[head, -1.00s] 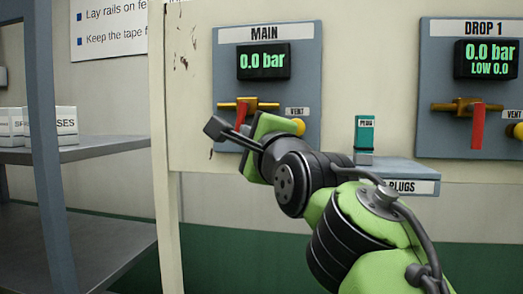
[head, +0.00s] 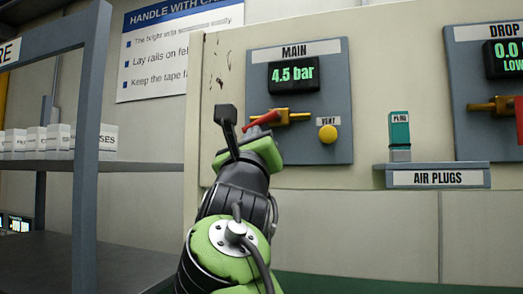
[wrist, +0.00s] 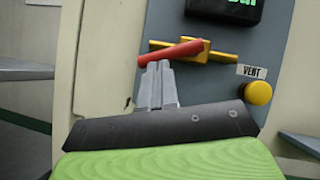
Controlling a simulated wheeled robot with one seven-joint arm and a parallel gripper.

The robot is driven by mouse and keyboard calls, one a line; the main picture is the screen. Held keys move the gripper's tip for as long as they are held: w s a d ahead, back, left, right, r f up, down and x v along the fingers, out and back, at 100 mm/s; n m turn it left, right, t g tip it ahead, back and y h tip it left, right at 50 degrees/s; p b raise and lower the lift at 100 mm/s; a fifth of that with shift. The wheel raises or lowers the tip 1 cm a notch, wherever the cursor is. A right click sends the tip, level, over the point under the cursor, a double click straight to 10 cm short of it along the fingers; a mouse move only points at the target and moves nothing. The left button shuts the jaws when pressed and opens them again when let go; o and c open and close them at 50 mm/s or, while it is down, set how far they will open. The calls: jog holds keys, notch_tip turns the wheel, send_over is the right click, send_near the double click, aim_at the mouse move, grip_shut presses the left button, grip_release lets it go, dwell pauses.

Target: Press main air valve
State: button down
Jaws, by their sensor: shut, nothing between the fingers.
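The MAIN panel (head: 335,125) is grey-blue and its display (head: 294,74) reads 4.5 bar. The main air valve has a yellow body (head: 292,117) and a red handle (head: 264,121). The handle lies nearly along the body, its free end pointing left and slightly down. In the wrist view the red handle (wrist: 170,52) is just above the fingertips. My gripper (wrist: 158,64) is shut and empty, its fingers pointing up at the handle's underside. I cannot tell whether they touch. In the head view my gripper (head: 257,132) is partly hidden behind its own green body.
A yellow VENT button (head: 327,133) sits right of the valve. A small shelf marked AIR PLUGS (head: 433,179) carries a teal plug (head: 400,130). The DROP panel (head: 480,90) is at the far right. A grey rack (head: 140,167) with white boxes stands left.

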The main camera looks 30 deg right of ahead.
jog(key=m, duration=0.1)
jog(key=m+g+h, duration=0.1)
jog(key=m+h, duration=0.1)
jog(key=shift+w+a+r+g, duration=0.2)
jog(key=shift+w+r+g, duration=0.1)
jog(key=shift+w, duration=0.05)
jog(key=d+f+b+v, duration=0.2)
jog(key=b+v, duration=0.7)
jog(key=v, duration=0.4)
jog(key=shift+b, duration=0.4)
jog(key=shift+d, duration=0.1)
